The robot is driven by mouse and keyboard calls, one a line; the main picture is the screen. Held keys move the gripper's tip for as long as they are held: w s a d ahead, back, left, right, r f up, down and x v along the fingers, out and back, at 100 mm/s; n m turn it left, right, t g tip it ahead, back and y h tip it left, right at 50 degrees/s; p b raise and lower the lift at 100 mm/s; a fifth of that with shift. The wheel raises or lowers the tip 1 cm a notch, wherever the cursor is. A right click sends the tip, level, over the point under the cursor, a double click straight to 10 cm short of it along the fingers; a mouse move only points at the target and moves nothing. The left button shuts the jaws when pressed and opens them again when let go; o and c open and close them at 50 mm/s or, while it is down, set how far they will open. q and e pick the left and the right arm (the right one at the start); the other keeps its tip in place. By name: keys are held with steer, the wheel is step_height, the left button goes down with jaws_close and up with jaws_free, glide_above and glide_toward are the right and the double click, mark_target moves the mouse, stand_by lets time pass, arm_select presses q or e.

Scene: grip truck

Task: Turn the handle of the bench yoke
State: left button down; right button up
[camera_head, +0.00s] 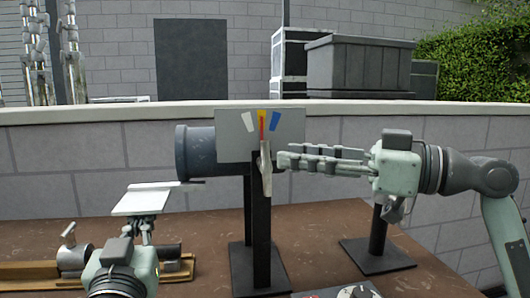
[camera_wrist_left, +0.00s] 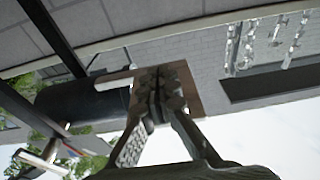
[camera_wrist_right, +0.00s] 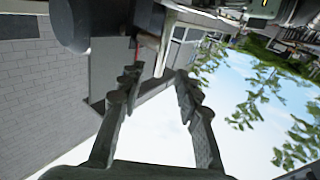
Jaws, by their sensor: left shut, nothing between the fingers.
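The bench yoke shows as a grey plate (camera_head: 232,132) with white, yellow and blue marks and a red pointer, on a dark stand beside a dark cylinder (camera_head: 196,155). A pale lever-like handle (camera_head: 266,172) hangs upright in front of the plate. My right gripper (camera_head: 283,160) is level with it, just to its right; I cannot tell whether they touch. In the right wrist view its fingers (camera_wrist_right: 158,76) are apart with nothing between. My left gripper (camera_head: 145,226) is shut and empty, low at the left; its fingers (camera_wrist_left: 157,92) meet near a flat pale panel (camera_head: 146,198).
The brown bench top (camera_head: 325,225) carries a second dark stand (camera_head: 377,255) under my right arm and a metal fitting on a wooden block (camera_head: 30,272) at the left. A dial box (camera_head: 352,291) sits at the front edge. A low wall (camera_head: 90,160) runs behind.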

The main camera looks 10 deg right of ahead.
mark_target(265, 162)
steer(key=x, duration=0.6)
steer(key=shift+c, duration=0.2)
jaws_close()
